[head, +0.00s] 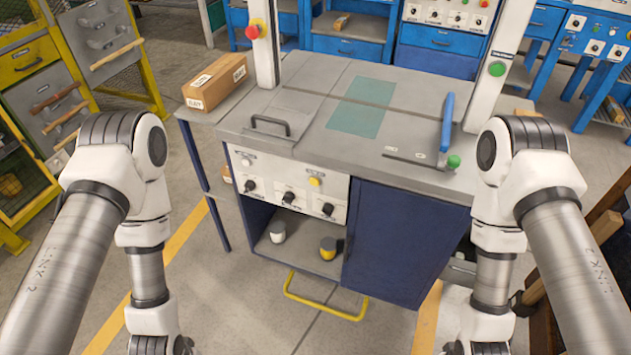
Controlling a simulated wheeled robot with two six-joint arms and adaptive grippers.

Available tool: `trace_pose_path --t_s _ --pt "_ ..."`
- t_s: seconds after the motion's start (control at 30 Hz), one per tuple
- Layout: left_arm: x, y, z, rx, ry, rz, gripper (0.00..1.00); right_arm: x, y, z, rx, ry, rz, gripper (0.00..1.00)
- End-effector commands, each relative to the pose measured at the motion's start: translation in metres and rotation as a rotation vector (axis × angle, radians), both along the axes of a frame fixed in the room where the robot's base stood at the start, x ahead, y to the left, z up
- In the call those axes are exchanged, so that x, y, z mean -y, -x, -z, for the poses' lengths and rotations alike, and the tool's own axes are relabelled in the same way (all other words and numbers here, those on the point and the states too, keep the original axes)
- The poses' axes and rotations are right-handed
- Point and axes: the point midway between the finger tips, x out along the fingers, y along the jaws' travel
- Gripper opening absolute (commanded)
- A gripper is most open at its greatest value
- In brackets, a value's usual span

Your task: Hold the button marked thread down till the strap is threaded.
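The strapping machine's table (300,100) stands ahead of me. Its front control panel (290,190) carries a white button at the upper left, a yellow button (315,181) at the right and several black knobs. Small labels sit by them, but they are too small to read, so I cannot tell which is marked thread. A red button (254,31) is on the left post and a green button (497,69) on the right post. I cannot make out any strap. Both my arms hang down at the sides, and their grippers lie below the picture's edge.
A cardboard box (215,81) sits on the side table at the left. A blue lever (447,121) stands at the table's right. A yellow bar (325,305) sticks out low in front.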

Motion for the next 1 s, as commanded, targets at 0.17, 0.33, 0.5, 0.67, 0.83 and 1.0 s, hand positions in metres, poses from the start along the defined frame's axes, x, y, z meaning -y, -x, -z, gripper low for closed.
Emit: trace_pose_path --t_s 0.17,0.33,0.5,0.67,0.83,1.0 --pt "0.0000 0.0000 0.0000 0.000 0.000 0.000 0.61 0.0000 0.0000 0.0000 0.000 0.000 0.000 0.98" --pt "0.0000 0.0000 0.0000 0.000 0.000 0.000 0.61 0.0000 0.0000 0.0000 0.000 0.000 0.000 0.98" --pt "0.0000 0.0000 0.0000 0.000 0.000 0.000 0.23 0.0000 0.0000 0.0000 0.000 0.000 0.000 0.98" --pt "0.0000 0.0000 0.0000 0.000 0.000 0.000 0.00 0.0000 0.0000 0.0000 0.000 0.000 0.000 0.98" --pt "0.0000 0.0000 0.0000 0.000 0.000 0.000 0.00 0.0000 0.0000 0.0000 0.000 0.000 0.000 0.98" --pt "0.0000 0.0000 0.0000 0.000 0.000 0.000 0.00 0.0000 0.0000 0.0000 0.000 0.000 0.000 0.98"
